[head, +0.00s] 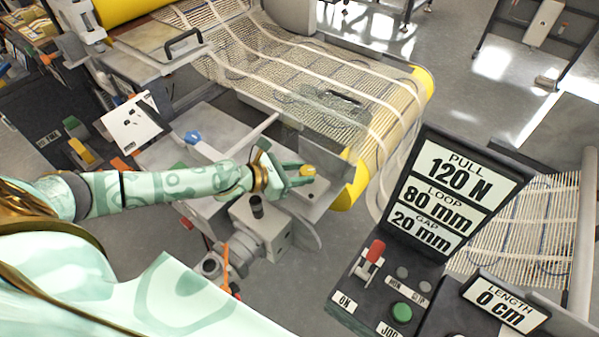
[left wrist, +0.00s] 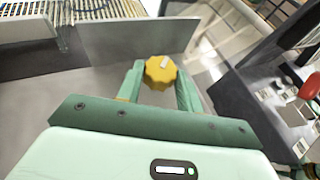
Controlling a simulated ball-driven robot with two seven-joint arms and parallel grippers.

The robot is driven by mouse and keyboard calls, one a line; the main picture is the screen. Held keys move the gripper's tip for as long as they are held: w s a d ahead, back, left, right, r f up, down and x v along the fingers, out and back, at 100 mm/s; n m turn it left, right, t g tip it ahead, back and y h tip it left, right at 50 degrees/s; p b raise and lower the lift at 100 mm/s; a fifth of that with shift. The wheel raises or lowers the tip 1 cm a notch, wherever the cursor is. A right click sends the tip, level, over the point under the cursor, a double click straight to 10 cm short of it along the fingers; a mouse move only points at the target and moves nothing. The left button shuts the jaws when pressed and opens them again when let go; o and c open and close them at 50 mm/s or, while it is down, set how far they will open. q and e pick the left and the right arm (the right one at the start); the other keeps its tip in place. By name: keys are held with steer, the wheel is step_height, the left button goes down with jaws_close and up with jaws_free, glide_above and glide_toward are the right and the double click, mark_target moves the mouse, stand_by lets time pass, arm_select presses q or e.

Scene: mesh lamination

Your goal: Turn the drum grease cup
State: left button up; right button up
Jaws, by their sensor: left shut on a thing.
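The drum grease cup (head: 308,170) is a small yellow knurled cap on a grey bracket beside the yellow drum (head: 420,88). In the left wrist view the cup (left wrist: 160,72) sits between the two green fingertips, with a pale mark on its top. My left gripper (head: 302,174) reaches it from the left and is shut on it; the gripper also shows in the left wrist view (left wrist: 160,84). The cup's lower side is hidden by the fingers. My right gripper is not in view.
The mesh web (head: 290,75) runs over the drum just behind the gripper. A sign (head: 455,195) reading pull 120 N stands at the right, above a control panel with a red switch (head: 374,252) and a green button (head: 401,312). A length display (head: 503,300) reads 0 cm.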

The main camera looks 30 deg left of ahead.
arm_select(q)
steer(key=o, duration=1)
steer(key=shift+s+a, duration=0.1)
steer(key=p+v, duration=0.2)
steer(key=v, duration=1.4)
steer(key=shift+r, duration=0.1)
